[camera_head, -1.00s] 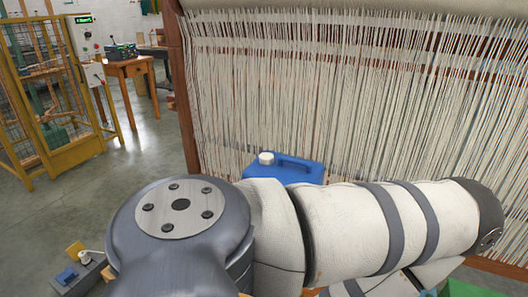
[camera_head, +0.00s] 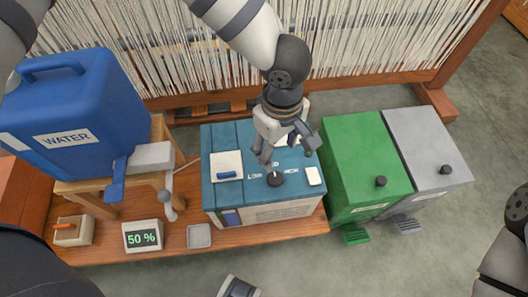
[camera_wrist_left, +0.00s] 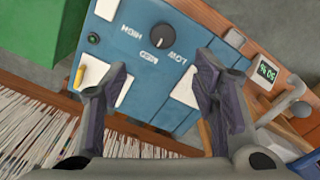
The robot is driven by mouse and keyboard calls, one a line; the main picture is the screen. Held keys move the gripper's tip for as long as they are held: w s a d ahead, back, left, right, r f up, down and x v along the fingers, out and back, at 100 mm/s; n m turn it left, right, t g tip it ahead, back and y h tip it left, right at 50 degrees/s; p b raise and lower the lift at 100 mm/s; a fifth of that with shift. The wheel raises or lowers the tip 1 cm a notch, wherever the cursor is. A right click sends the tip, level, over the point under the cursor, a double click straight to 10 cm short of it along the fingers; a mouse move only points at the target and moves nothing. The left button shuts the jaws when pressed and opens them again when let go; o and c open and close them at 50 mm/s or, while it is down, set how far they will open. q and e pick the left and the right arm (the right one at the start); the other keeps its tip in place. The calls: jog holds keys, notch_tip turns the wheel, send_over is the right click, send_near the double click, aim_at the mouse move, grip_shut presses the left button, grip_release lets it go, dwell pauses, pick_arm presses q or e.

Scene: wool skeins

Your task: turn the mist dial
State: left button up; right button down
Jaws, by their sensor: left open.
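The mist dial (camera_head: 275,179) is a small round black knob on the blue top of a box-shaped machine (camera_head: 222,136). In the left wrist view the dial (camera_wrist_left: 163,36) carries a white pointer mark, with HIGH, MED and LOW printed around it. The mark points roughly toward MED. My left gripper (camera_head: 286,150) is over the machine top, just behind the dial in the head view. Its fingers (camera_wrist_left: 162,65) are spread and empty, with the dial ahead of the gap between them. They appear apart from the dial.
A blue WATER canister (camera_head: 62,115) stands on a wooden stand at left. A display reading 50 % (camera_head: 142,237) and a small grey tray (camera_head: 199,236) sit on the wooden bench. Green (camera_head: 362,160) and grey (camera_head: 425,145) bins stand at right. Loom threads (camera_head: 350,50) hang behind.

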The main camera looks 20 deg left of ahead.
aim_at(275, 178)
pick_arm(q)
jog(key=f, duration=0.3)
jog(key=f+b, duration=0.1)
jog(key=f, duration=0.3)
jog(key=f+b, duration=0.1)
jog(key=f, duration=0.3)
jog(key=shift+s+d, duration=0.2)
jog(key=shift+s, duration=0.2)
jog(key=shift+f, duration=0.35)
pick_arm(e)
jog(key=x, duration=0.2)
jog(key=shift+s+d+f, duration=0.1)
jog(key=shift+s+f, duration=0.1)
jog(key=shift+s, duration=0.25)
pick_arm(q)
jog(key=c, duration=1.2)
